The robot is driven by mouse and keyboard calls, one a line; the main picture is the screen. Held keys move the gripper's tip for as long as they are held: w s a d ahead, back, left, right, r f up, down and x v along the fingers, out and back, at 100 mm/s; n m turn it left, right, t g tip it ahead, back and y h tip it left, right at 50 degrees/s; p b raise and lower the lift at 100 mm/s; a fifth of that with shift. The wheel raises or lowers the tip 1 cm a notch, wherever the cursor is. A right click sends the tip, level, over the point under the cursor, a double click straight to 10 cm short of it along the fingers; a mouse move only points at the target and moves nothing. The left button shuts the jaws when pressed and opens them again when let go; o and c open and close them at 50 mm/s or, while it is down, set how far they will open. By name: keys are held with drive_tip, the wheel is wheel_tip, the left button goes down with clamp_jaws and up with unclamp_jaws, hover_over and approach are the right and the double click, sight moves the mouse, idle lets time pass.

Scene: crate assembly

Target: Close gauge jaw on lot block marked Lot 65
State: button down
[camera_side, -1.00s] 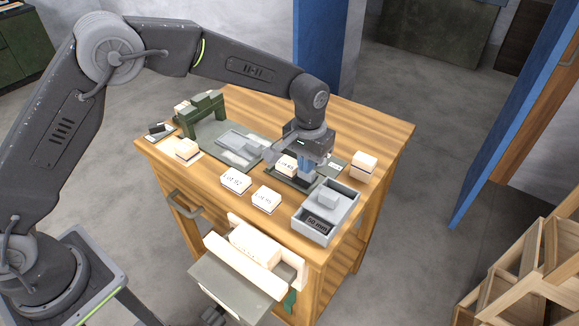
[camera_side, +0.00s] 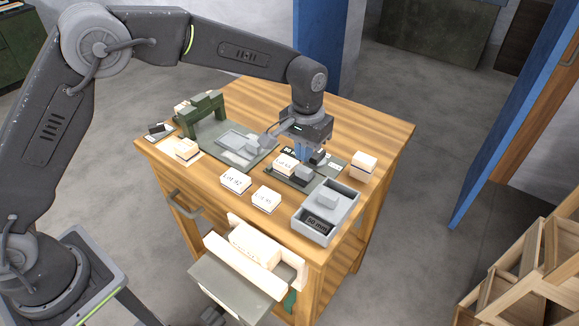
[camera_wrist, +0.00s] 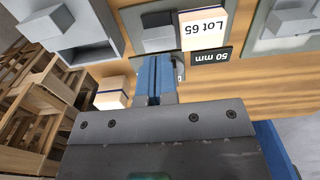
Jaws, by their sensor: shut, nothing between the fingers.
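The white block marked Lot 65 (camera_wrist: 203,28) lies on the gauge's dark plate (camera_side: 276,174), and shows in the side view (camera_side: 284,165). The grey gauge jaw (camera_wrist: 158,36) stands right beside it, also in the side view (camera_side: 303,174); whether they touch is unclear. A 50 mm label (camera_wrist: 211,57) lies beside the block. My gripper (camera_wrist: 153,82) is shut and empty, its blue fingers together behind the jaw in the side view (camera_side: 303,154). A small dark part (camera_side: 318,157) by the fingers is partly hidden.
Blocks marked Lot 92 (camera_side: 236,182) and another lot block (camera_side: 266,197) lie at the front. The back right tabletop is clear.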

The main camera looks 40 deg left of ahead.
drive_tip(key=shift+r, duration=1.85)
drive_tip(key=shift+r, duration=0.1)
drive_tip(key=s+a+r+t, duration=0.3)
drive_tip(key=s+a+r, duration=0.7)
drive_tip(key=s+r, duration=0.3)
drive_tip(key=s+a+f+t, duration=0.1)
drive_tip(key=s+a, duration=0.1)
drive_tip(key=s, duration=0.6)
drive_tip(key=s+a+f+t, duration=0.1)
drive_tip(key=s+a, duration=0.2)
drive_tip(key=s, duration=0.4)
drive_tip(key=shift+s+t, duration=0.3)
drive_tip(key=shift+s, duration=0.05)
